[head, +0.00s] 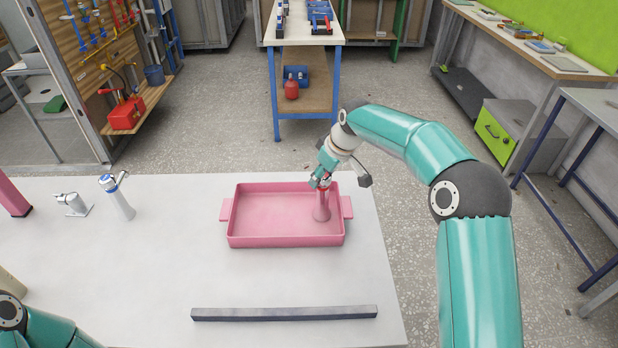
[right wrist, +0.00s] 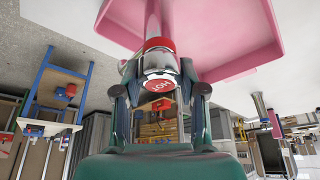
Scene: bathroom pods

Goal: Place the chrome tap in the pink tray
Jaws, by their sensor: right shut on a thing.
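The pink tray (head: 285,240) lies on the pale table, with a handle at each end; its underside or rim also shows at the top of the right wrist view (right wrist: 235,30). My right gripper (head: 320,181) is over the tray's right part. It is shut on a shiny chrome tap (head: 322,208) with a red band and a red cap marked HOT (right wrist: 159,86). The tap is upright, its lower end inside the tray's outline; I cannot tell whether it touches the floor of the tray. My left gripper is out of view; only part of my left arm shows.
Two other taps stand left of the tray: a small chrome one (head: 73,204) and a taller one with a blue top (head: 117,197). A dark grey bar (head: 285,313) lies near the front. A pink post (head: 12,198) stands at the left edge. The table between is clear.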

